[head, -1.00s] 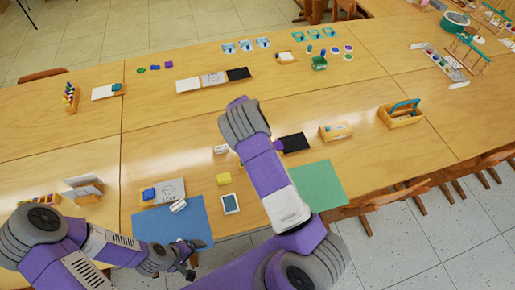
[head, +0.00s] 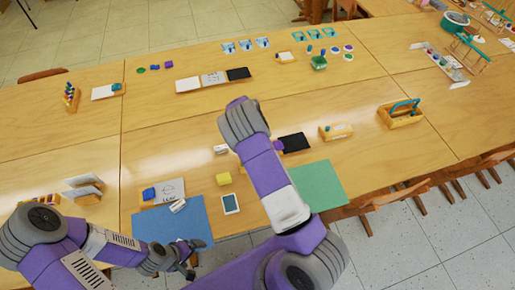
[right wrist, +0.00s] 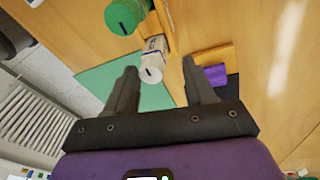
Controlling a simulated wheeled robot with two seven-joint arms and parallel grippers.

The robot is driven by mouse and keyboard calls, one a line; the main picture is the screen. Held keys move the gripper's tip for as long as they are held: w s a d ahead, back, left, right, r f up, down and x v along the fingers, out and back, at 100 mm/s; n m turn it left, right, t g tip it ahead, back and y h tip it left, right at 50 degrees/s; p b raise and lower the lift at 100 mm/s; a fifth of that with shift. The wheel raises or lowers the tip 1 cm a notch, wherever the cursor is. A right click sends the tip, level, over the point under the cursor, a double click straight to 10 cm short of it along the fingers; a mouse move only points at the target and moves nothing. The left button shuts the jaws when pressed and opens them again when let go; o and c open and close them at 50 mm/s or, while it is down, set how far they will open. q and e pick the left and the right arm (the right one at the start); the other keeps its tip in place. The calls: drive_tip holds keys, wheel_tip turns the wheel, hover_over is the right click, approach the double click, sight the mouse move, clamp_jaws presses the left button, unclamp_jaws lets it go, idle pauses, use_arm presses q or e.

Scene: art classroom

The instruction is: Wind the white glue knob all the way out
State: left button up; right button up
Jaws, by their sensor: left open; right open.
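In the right wrist view a white glue stick (right wrist: 152,62) lies past my fingertips, its end with a dark slot turned toward me. A green glue stick (right wrist: 122,16) is beside it, at the upper left. My right gripper (right wrist: 160,75) is open and empty. The white stick is in the picture gap between its fingers, nearer the left finger; I see no contact. In the head view my right arm hides these sticks and most of the right gripper. My left gripper (head: 188,262) is open near the blue mat's lower edge, with nothing seen in it.
A blue mat (head: 155,228) with a white cylinder (head: 178,206) lies at the front left, a green mat (head: 318,183) at the right.

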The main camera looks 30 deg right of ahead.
wheel_tip(320, 180, up, 8)
drive_tip(key=w, duration=0.1)
drive_tip(key=shift+w+a+f, duration=0.2)
drive_tip(key=shift+f, duration=0.05)
idle(0.5)
